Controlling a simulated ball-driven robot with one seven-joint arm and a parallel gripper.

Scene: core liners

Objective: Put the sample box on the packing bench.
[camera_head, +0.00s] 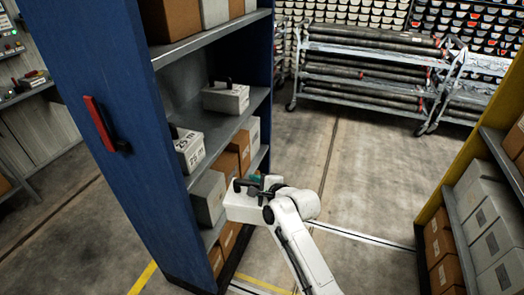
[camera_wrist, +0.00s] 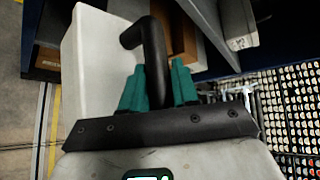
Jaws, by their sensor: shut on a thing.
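A white sample box (camera_head: 241,207) with a black handle hangs at my gripper (camera_head: 258,180), in front of the blue shelf unit. In the wrist view the box's pale side (camera_wrist: 88,65) fills the upper left. The teal fingers of my gripper (camera_wrist: 158,88) are shut on the black handle (camera_wrist: 153,45), one finger on each side. The box is off the floor, close to the shelf edges; I cannot tell if it touches them. I cannot make out a packing bench for certain in either view.
The blue shelf unit (camera_head: 95,110) holds two more white handled boxes (camera_head: 226,99), (camera_head: 188,150) and several cartons. A yellow-framed rack (camera_head: 457,178) stands at the right. A trolley of long tubes (camera_head: 365,72) stands at the back. The floor (camera_head: 365,165) between is clear.

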